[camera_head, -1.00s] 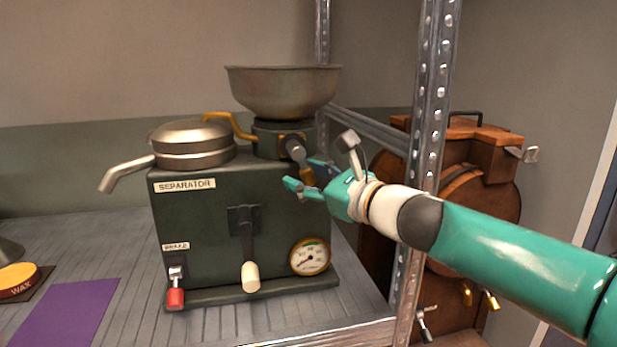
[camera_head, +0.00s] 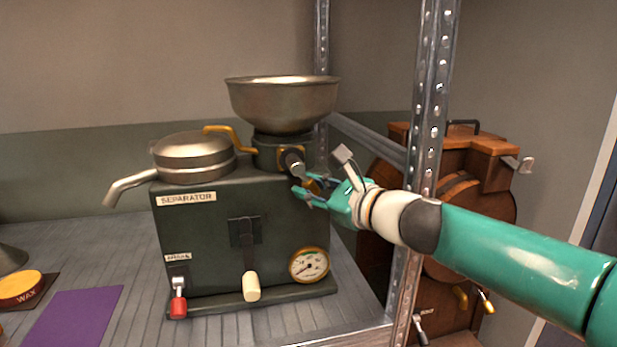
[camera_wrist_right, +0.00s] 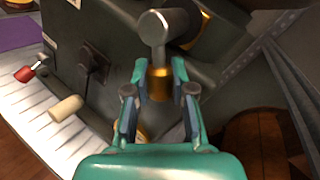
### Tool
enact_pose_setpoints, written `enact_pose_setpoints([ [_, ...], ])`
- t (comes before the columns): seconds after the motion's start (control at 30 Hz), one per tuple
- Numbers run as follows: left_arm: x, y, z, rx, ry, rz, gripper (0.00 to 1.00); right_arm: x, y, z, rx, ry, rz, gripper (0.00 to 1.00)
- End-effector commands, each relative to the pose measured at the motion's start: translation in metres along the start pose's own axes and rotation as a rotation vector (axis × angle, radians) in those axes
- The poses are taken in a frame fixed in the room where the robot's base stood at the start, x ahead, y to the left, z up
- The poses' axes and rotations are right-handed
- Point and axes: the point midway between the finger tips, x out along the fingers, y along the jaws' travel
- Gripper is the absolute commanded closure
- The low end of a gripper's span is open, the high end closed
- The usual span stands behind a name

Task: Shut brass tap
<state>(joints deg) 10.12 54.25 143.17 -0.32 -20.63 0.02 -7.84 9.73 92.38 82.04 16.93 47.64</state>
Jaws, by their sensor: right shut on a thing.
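The brass tap (camera_head: 293,163) sits under the bowl at the top right of the dark green separator (camera_head: 205,235). Its grey lever ends in a brass-coloured grip, which points down to the right. My right gripper (camera_head: 308,191) is at that lever end, with a finger on either side. In the right wrist view the lever (camera_wrist_right: 154,30) comes down from the top and its brass end (camera_wrist_right: 159,84) lies between the fingertips of my right gripper (camera_wrist_right: 159,90). The fingers partly hide the grip in the head view. My left gripper is not in view.
A metal shelf post (camera_head: 432,110) stands close behind my right arm. A cream-knobbed crank (camera_head: 250,285), a gauge (camera_head: 309,265) and a red-handled brake (camera_head: 178,303) are on the separator's front. A purple mat (camera_head: 75,318) lies left.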

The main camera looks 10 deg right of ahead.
Motion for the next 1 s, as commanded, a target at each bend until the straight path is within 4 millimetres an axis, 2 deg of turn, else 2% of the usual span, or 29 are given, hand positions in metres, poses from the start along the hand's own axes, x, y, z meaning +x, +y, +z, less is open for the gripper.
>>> enact_pose_setpoints([
  [0.03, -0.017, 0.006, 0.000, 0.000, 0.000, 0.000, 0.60, -0.001, -0.005, 0.007, -0.032, 0.021, 0.009, 1.00],
  [0.6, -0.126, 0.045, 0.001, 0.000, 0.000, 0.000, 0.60, -0.010, -0.025, 0.018, -0.498, 0.260, 0.099, 1.00],
  [1.0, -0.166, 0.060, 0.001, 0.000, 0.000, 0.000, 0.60, -0.012, -0.029, 0.019, -0.677, 0.352, 0.131, 1.00],
])
